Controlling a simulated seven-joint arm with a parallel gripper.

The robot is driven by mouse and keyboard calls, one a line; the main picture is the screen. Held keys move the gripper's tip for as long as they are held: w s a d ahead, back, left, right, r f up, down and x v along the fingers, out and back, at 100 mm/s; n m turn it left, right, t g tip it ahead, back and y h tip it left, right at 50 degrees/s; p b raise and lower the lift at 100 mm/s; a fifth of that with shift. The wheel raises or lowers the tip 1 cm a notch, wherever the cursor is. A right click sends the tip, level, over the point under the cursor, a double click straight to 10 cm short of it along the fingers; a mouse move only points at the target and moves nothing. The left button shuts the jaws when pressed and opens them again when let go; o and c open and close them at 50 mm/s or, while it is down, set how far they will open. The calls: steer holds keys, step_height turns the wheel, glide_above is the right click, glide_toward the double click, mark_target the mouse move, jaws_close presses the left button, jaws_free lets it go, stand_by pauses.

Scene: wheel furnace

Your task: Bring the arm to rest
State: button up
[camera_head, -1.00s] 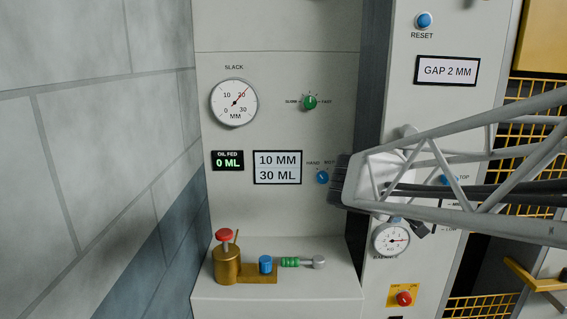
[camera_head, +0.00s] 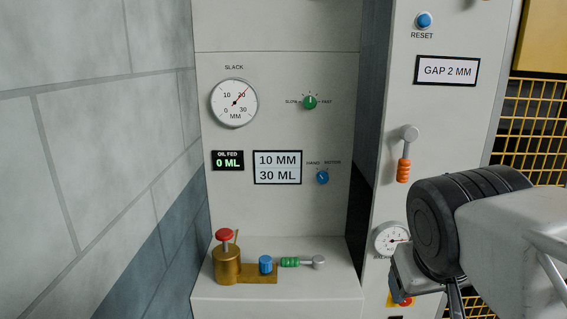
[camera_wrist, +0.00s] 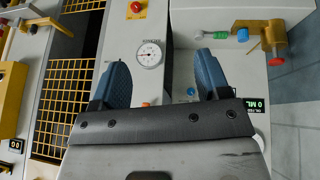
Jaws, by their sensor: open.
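My arm (camera_head: 510,220) fills the lower right of the head view, in front of the right-hand panel. My gripper is mostly hidden there behind the black wrist joint. In the wrist view, my gripper (camera_wrist: 162,78) shows two blue fingers spread wide, open, with nothing held between them. A white dial (camera_wrist: 149,54) on a panel shows beyond the gap between the fingers.
A slack dial (camera_head: 234,103), green knob (camera_head: 310,102) and blue knob (camera_head: 322,177) are on the left panel. A brass oiler (camera_head: 228,266) stands on its ledge. An orange-handled lever (camera_head: 403,170) is close to my arm. A stone wall (camera_head: 100,150) bounds the left.

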step_height(320, 180, down, 9)
steer(key=s+a+g+y, duration=0.1)
steer(key=g, duration=0.1)
steer(key=shift+s+a+f+m+g, duration=0.2)
steer(key=shift+m+g, duration=0.1)
steer(key=shift+m, duration=0.1)
stand_by(0.3)
